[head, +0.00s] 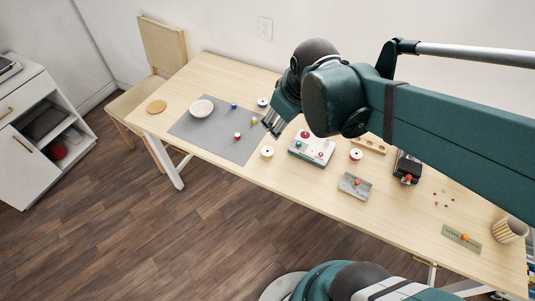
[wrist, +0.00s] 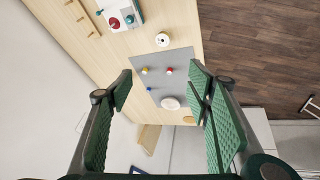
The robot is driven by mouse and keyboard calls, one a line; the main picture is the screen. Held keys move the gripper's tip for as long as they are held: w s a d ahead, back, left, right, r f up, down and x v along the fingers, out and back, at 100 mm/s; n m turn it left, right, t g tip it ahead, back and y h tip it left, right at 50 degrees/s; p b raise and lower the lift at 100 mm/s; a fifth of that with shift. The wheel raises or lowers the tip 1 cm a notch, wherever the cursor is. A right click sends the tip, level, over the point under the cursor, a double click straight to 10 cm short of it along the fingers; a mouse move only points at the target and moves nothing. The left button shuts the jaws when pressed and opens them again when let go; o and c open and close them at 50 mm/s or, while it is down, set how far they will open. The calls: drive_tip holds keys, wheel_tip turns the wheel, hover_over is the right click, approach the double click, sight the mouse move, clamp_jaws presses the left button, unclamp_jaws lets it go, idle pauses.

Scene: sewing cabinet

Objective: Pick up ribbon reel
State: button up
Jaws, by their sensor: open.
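Several white-rimmed reels that could be ribbon reels stand on the table. One with a yellow centre (head: 267,152) is at the mat's near right corner; a similar pale reel (wrist: 162,40) shows ahead of the fingers in the wrist view. One with a blue centre (head: 262,102) is by the mat's far right edge. One with a red centre (head: 356,154) is right of the white box. My gripper (head: 273,123) is above the table by the mat's right side. In the wrist view its fingers (wrist: 161,70) are wide apart with nothing between them.
The grey mat (head: 207,143) holds a white bowl (head: 201,109) and small blue, yellow and red spools. A white box with knobs (head: 311,149), a grey tray (head: 355,186) and a dark device (head: 407,168) stand to the right. A chair (head: 163,45) is at the far left end.

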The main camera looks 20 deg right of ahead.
drive_tip(key=w+f+n+g+b, duration=0.2)
drive_tip(key=w+f+n+g, duration=0.1)
drive_tip(key=w+f+n, duration=0.55)
drive_tip(key=n+g+b, duration=0.1)
drive_tip(key=n+g, duration=0.1)
drive_tip(key=n, duration=0.2)
hover_over(268, 150)
wheel_tip(268, 150, down, 16)
drive_tip(key=shift+s, duration=0.35)
drive_tip(key=shift+a, duration=0.1)
drive_tip(key=shift+f+b, duration=0.35)
drive_tip(key=shift+f, duration=0.8)
drive_tip(key=shift+f+b, duration=0.75)
drive_tip(key=shift+f, duration=1.85)
